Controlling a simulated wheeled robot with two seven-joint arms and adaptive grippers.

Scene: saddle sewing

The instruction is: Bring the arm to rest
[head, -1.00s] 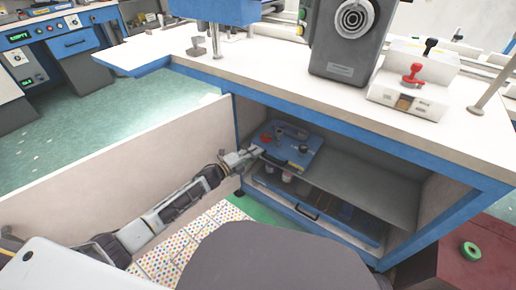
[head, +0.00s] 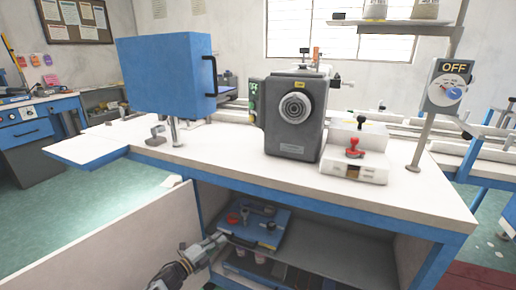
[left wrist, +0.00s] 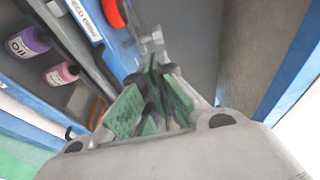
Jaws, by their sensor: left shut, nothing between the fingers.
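My left gripper (head: 216,240) is at the open cabinet under the sewing table, close to the front edge of a blue tray (head: 278,232) with small items on it. In the left wrist view its green-padded fingers (left wrist: 152,98) are shut with nothing between them. Part of the tray's edge and a red object (left wrist: 113,12) show beyond the fingers. My right gripper is not in view.
The white tabletop (head: 230,164) carries a grey machine head (head: 296,115), a blue box (head: 166,75) and a white block with a red knob (head: 354,150). A pale panel (head: 120,255) stands left of the cabinet. Bottles (left wrist: 28,42) sit below the tray.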

